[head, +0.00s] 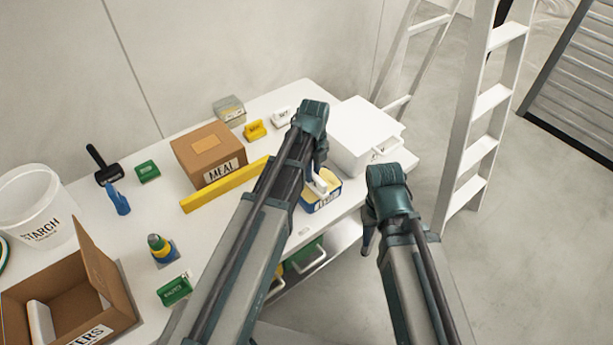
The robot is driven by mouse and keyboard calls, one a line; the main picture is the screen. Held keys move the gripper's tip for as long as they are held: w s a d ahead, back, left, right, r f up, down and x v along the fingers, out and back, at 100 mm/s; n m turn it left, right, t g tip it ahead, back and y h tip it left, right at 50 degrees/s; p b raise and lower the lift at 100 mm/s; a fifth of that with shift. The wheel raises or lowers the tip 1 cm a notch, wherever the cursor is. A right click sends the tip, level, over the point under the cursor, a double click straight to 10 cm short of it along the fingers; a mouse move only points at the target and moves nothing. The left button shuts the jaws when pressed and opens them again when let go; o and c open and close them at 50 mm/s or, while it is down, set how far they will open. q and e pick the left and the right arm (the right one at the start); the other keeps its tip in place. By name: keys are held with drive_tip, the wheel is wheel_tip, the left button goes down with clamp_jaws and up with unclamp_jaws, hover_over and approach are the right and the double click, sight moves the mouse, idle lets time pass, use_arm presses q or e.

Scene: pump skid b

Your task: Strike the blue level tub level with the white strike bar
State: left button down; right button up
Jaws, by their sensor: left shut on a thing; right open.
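The blue level tub (327,203) stands near the table's front edge, with pale yellow fill at its top. My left arm hides part of it. My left gripper (319,178) is over the tub, shut on the white strike bar (316,188). The bar shows as a small white piece at the tub's top; whether it touches the rim or the fill I cannot tell. My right gripper (368,238) is open and empty, off the table's front edge, to the right of the tub and apart from it.
A white lidded box (362,134) stands just behind the tub. A starch bucket (37,209) and an open carton (77,292) are far left. A ladder (478,120) stands right of the table.

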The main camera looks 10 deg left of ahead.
use_arm(q)
drive_tip(key=shift+w+d+f, duration=0.1)
drive_tip(key=shift+w+d, duration=1)
drive_tip(key=shift+w, duration=0.35)
drive_tip(key=shift+w+d, duration=1.1)
drive_tip(key=shift+w, duration=0.3)
drive_tip(key=shift+r+p, duration=1.85)
drive_tip(key=shift+r, duration=0.15)
wheel_tip(320, 180, up, 5)
drive_tip(key=p, duration=0.5)
